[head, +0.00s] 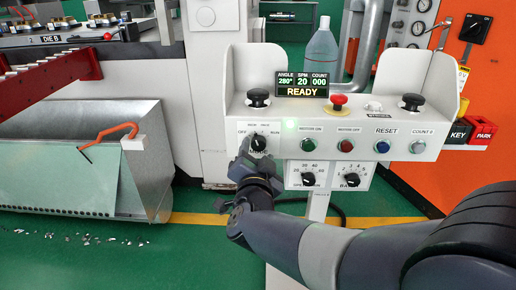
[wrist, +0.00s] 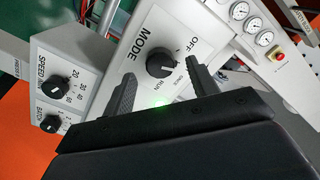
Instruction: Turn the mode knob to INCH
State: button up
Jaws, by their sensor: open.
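The black mode knob (head: 258,143) sits on a white label plate at the left of the control panel, with OFF at the plate's left and RUN at its right. The small labels between them are too blurred to read surely. In the wrist view the knob (wrist: 161,64) shows beside the word MODE, between my two fingers. My gripper (wrist: 161,70) is open, one finger on each side of the knob, with gaps visible and no clear contact. In the head view my gripper (head: 246,158) is just in front of the plate's lower left. Which label the knob points to is unclear.
The display (head: 301,85) reads READY. A red mushroom button (head: 338,101) and black palm buttons (head: 258,98) stand on the panel top. Motor, reset and count buttons (head: 347,146) line its face. Speed and batch knobs (head: 308,179) sit below. A metal chute (head: 150,160) is left.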

jog(key=s+p, duration=0.2)
jog(key=s, duration=0.6)
jog(key=shift+s, duration=0.35)
jog(key=shift+w+a, duration=0.1)
jog(key=w+b, duration=0.3)
jog(key=w, duration=0.7)
jog(key=shift+w+f, duration=0.1)
jog(key=shift+w, duration=0.25)
